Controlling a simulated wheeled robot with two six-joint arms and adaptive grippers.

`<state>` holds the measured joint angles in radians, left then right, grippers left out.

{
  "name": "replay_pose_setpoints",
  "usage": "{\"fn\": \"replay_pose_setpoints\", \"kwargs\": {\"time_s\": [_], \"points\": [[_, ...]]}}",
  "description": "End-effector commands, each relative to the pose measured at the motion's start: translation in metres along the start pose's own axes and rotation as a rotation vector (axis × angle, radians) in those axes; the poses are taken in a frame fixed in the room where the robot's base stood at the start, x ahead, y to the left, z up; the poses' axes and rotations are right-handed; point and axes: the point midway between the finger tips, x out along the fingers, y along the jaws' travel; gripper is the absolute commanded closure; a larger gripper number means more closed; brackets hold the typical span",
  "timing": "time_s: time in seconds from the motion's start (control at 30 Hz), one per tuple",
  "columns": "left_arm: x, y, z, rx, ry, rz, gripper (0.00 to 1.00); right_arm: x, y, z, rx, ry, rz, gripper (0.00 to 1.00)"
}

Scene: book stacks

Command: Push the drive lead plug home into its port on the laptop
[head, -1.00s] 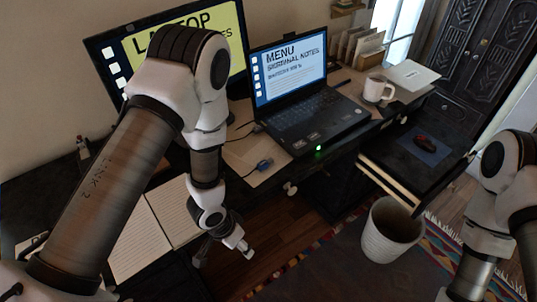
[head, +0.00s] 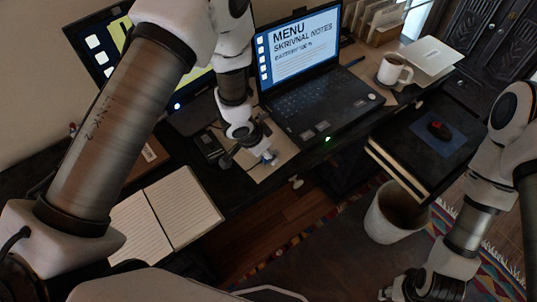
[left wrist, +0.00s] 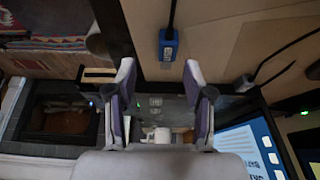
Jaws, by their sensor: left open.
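The blue drive lead plug (left wrist: 168,46) lies on the beige desk surface with its black cable running away from it. In the head view the plug (head: 269,156) is mostly hidden by my left gripper (head: 262,152). In the left wrist view this gripper (left wrist: 159,70) is open and empty, and the plug shows just beyond and between its fingertips. The laptop (head: 318,105) stands open to the right of the plug, which is apart from it. I cannot make out the port. My right gripper (head: 400,288) hangs low at the bottom right, its fingers unclear.
Another dark plug (left wrist: 244,83) with a cable sits at the laptop's side edge. An open notebook (head: 165,218) lies at the left. A white mug (head: 394,70) stands right of the laptop.

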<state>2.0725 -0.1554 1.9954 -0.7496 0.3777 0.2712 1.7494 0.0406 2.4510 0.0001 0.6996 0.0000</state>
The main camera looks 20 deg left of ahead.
Motion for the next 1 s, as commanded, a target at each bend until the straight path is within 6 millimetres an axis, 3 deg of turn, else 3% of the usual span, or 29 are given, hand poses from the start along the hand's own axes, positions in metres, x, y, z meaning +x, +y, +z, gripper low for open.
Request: {"fn": "replay_pose_setpoints", "kwargs": {"time_s": [0.13, 0.37, 0.4, 0.53, 1.0], "points": [[0.026, -0.002, 0.001, -0.001, -0.001, 0.001, 0.48, -0.003, 0.000, -0.001, -0.001, 0.002, 0.000, 0.60], [0.031, -0.002, 0.000, -0.001, 0.000, 0.000, 0.48, -0.003, 0.000, -0.001, -0.001, 0.002, 0.000, 0.60], [0.031, -0.002, 0.000, -0.001, 0.000, 0.000, 0.51, -0.003, 0.000, -0.001, -0.001, 0.002, 0.000, 0.60], [0.031, -0.002, 0.000, -0.001, 0.000, 0.000, 0.97, -0.003, 0.000, -0.001, -0.001, 0.002, 0.000, 0.60], [0.027, -0.002, -0.001, -0.002, -0.002, 0.001, 0.97, -0.007, 0.000, -0.001, -0.001, 0.002, 0.000, 0.60]]}}
